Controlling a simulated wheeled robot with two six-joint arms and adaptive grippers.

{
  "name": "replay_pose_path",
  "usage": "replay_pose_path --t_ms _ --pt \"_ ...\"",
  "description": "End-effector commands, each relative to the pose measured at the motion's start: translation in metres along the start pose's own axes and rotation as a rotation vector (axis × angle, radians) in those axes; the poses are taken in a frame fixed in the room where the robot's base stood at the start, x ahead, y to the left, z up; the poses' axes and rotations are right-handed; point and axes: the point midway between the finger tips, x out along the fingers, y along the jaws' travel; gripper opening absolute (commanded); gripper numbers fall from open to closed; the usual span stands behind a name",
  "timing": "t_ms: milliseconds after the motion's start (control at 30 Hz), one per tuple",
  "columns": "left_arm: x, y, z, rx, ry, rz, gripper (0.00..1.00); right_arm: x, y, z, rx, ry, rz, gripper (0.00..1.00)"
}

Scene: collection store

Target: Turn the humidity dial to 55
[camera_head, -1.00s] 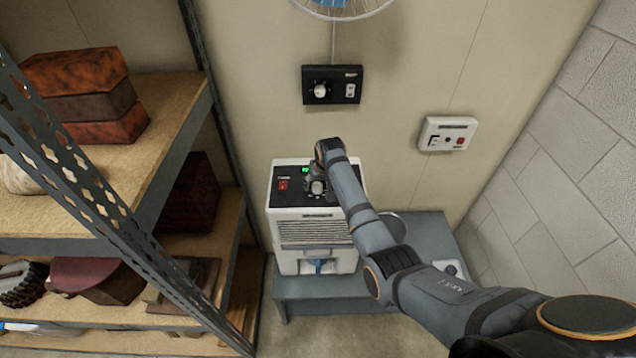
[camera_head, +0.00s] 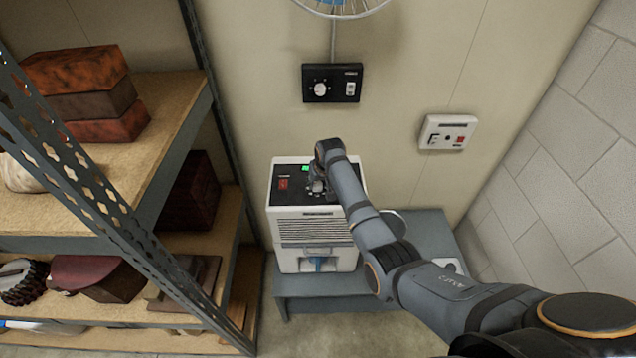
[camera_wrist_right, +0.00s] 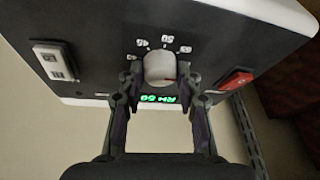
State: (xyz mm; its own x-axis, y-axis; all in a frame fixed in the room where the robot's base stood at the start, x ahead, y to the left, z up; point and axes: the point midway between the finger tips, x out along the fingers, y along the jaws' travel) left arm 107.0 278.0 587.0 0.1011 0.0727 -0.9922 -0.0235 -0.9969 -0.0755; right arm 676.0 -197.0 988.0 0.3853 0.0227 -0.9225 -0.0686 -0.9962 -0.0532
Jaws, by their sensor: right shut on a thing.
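The white dehumidifier (camera_head: 315,225) stands on a low grey platform, with a dark control panel on top. Its round pale humidity dial (camera_wrist_right: 159,68) shows in the right wrist view, inverted, with printed scale numbers around it. My right gripper (camera_wrist_right: 160,78) is shut on the dial, one finger on each side. A green display (camera_wrist_right: 158,99) beside the dial is lit and reads RH with a number I cannot read surely. In the head view my right gripper (camera_head: 318,186) is at the panel and mostly covers the dial. My left gripper is out of view.
A red switch (camera_wrist_right: 236,80) and a pale socket plate (camera_wrist_right: 54,61) flank the dial. A black wall box with a knob (camera_head: 331,83) and a white wall box (camera_head: 447,132) hang behind. A loaded metal shelf (camera_head: 150,210) stands at left.

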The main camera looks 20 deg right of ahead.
Motion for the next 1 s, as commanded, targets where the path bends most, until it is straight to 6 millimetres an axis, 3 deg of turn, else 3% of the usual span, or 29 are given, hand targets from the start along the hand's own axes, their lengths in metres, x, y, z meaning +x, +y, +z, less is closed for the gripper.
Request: replay_pose_path --t_ms 467,1000 --pt "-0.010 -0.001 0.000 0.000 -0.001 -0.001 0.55 0.000 0.003 -0.001 -0.271 -0.017 -0.111 0.03" --pt "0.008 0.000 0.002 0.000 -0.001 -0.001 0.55 0.003 0.004 -0.003 -0.626 -0.035 -0.259 0.03"
